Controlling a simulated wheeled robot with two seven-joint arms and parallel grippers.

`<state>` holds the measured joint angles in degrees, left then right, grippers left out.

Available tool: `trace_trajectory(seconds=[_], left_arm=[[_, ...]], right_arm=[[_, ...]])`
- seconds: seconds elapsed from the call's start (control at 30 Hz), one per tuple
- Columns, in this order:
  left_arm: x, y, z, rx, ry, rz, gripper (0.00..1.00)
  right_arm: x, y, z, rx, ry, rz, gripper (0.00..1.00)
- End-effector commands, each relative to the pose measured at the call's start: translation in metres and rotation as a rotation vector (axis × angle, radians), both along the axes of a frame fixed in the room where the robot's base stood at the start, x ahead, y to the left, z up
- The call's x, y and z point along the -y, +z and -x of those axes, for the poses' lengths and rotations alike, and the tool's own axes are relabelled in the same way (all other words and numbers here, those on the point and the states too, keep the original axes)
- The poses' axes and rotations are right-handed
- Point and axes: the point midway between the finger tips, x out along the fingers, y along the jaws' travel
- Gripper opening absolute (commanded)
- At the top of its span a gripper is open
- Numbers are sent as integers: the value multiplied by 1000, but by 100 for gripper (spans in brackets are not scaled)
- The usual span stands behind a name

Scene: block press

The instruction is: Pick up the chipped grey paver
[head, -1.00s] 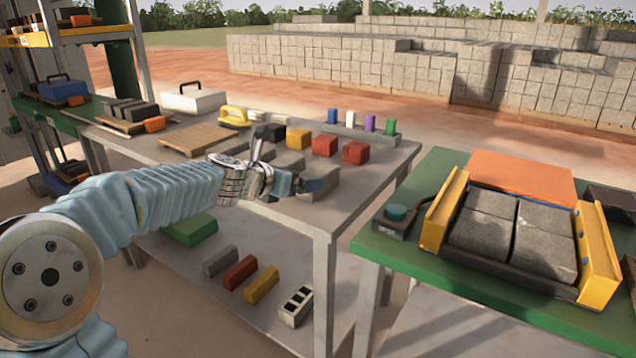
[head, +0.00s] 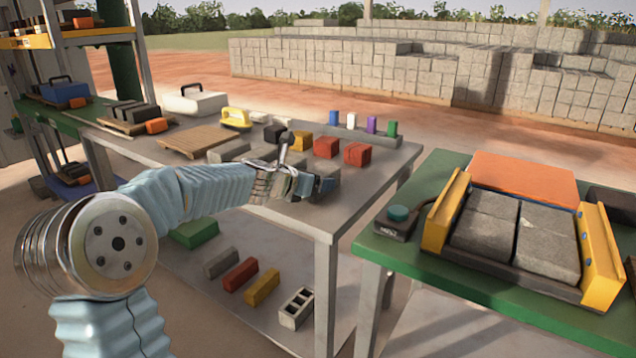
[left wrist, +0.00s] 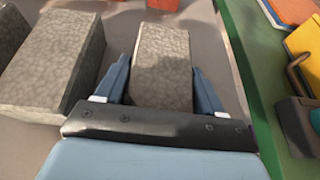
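A grey paver lies on the grey table near its right front corner, partly hidden by my left gripper (head: 322,187) in the head view. In the left wrist view the grey paver (left wrist: 162,65) lies between the two blue fingers of my left gripper (left wrist: 160,80). The fingers stand along its two long sides, close to them, with a thin gap showing at the left finger. The gripper looks open around it. I cannot make out a chip on the visible top. Another grey paver (left wrist: 58,60) lies just left of it. My right gripper is not in view.
Red (head: 327,147), yellow and dark blocks stand behind the gripper on the grey table (head: 385,152). A wooden board (head: 200,140) lies to the left. The green table (head: 375,240) with a press tray of pavers stands to the right, across a gap.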

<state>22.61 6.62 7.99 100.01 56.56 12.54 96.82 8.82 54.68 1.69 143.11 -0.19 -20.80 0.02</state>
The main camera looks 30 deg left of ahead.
Motion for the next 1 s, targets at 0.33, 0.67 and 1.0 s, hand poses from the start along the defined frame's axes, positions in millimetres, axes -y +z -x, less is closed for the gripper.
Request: trace_trajectory(seconds=[0.33, 0.67, 1.0], left_arm=[[0, 0, 0, 0, 0, 0, 14], [0, 3, 0, 3, 1, -1, 0], [1, 31, 0, 5, -1, -1, 0]], right_arm=[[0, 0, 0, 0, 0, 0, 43], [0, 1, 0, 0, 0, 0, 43], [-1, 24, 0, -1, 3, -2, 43]])
